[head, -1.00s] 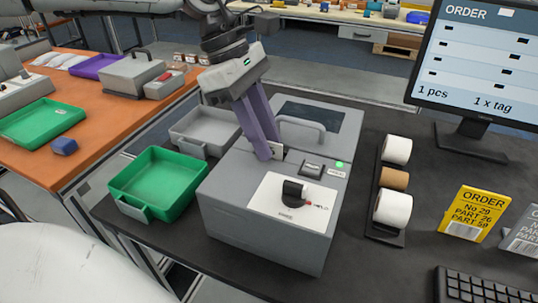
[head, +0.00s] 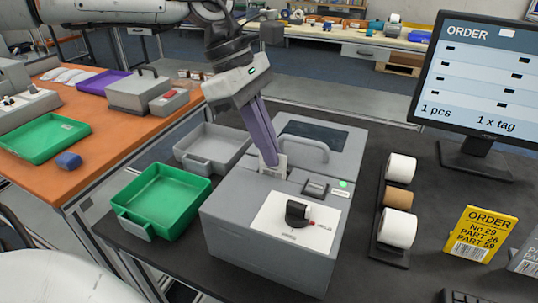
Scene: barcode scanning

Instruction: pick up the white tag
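The white tag (head: 282,169) stands upright at the top of the grey printer box (head: 255,240), near the dark slot and handle. It is small and partly hidden by the fingers. My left gripper (head: 269,160) reaches down from above with its purple fingers close together. The fingertips are at the tag and look shut on it. The tag's lower edge is at the printer top, and I cannot tell whether it is clear of it. My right gripper is not in view.
A green tray (head: 162,203) and a grey tray (head: 212,148) stand left of the printer. Right of it are a rack with paper rolls (head: 399,229), a yellow order card (head: 480,234) and a monitor (head: 478,75). The printer's handle (head: 306,148) rises close beside the fingers.

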